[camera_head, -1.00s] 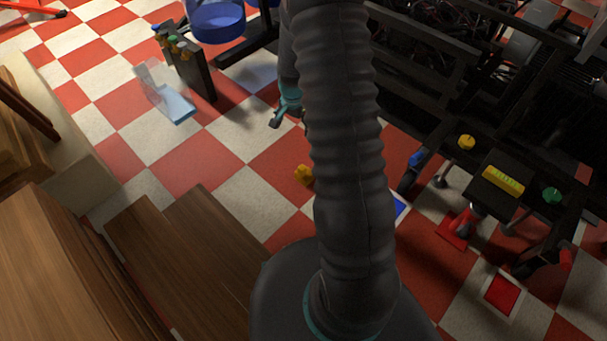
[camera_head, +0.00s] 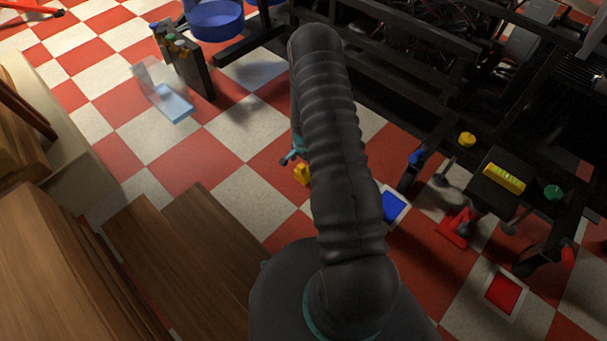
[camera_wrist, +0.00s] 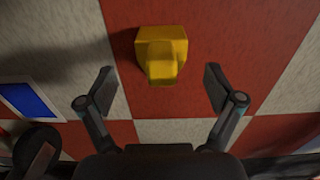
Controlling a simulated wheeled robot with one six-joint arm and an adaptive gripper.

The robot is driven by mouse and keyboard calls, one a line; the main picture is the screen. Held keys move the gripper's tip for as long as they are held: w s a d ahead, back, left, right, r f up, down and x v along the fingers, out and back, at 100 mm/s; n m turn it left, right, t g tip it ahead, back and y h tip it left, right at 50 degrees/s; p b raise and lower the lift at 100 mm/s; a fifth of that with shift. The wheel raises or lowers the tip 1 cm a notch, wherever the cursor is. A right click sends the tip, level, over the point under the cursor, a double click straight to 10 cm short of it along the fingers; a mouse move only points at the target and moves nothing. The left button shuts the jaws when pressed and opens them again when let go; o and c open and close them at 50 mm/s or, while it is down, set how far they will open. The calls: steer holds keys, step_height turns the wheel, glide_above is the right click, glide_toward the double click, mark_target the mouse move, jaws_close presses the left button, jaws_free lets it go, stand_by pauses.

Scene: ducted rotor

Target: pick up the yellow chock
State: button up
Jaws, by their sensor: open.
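The yellow chock (camera_head: 303,174) sits on the checkered floor, just left of my arm in the head view. In the wrist view the yellow chock (camera_wrist: 161,54) is on a red tile, ahead of my fingers and roughly centred between them. My gripper (camera_wrist: 160,92) is open and empty, with one finger on each side of the picture. In the head view only part of my gripper (camera_head: 292,158) shows, close to the chock; my arm hides the rest. I cannot tell the exact height of the fingers above the floor.
A blue floor pad (camera_head: 393,207) lies right of my arm. A red chock-like piece (camera_head: 453,228) and a red pad (camera_head: 502,292) are farther right, by a black wheeled frame (camera_head: 520,215). A clear bin (camera_head: 170,103) stands at upper left. Wooden steps (camera_head: 190,240) are at lower left.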

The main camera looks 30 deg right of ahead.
mark_target(304, 173)
steer(key=shift+w+d+f, duration=0.1)
steer(key=shift+f, duration=1.5)
steer(key=shift+w+d+f, duration=0.1)
steer(key=shift+f, duration=1.5)
steer(key=c, duration=1.5)
